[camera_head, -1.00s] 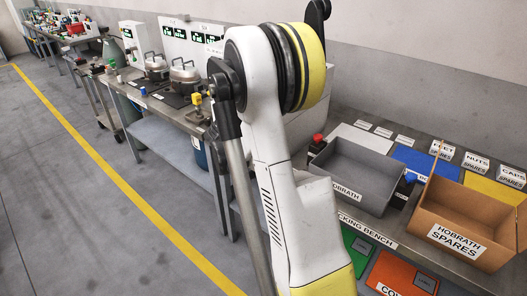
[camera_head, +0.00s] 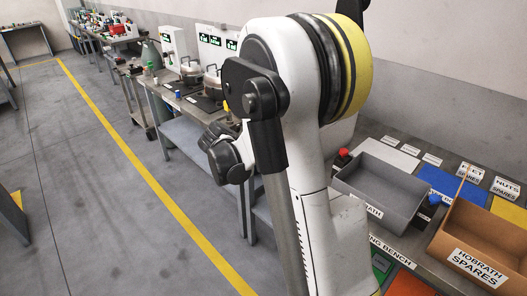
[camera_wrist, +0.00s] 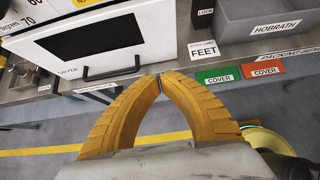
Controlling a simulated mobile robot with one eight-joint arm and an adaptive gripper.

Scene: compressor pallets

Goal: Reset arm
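My arm (camera_head: 310,130), white with black and yellow bands, rises through the middle of the head view. A dark-and-white part of it shows lower left of the upper joint. My gripper (camera_wrist: 159,77) shows in the wrist view as two curved orange-yellow fingers whose tips meet. Nothing shows between them. The gripper is seen above the floor, in front of a bench and a white oven-like box (camera_wrist: 150,30) with a dark window and handle. Whether the gripper's fingers show in the head view cannot be told.
The packing bench carries a grey bin (camera_head: 384,190), a cardboard box (camera_head: 478,262) marked HOBRATH SPARES and blue and yellow panels. Green (camera_wrist: 215,76) and red (camera_wrist: 263,69) COVER labels line its front. Another bench with pots (camera_head: 190,72) stands behind left.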

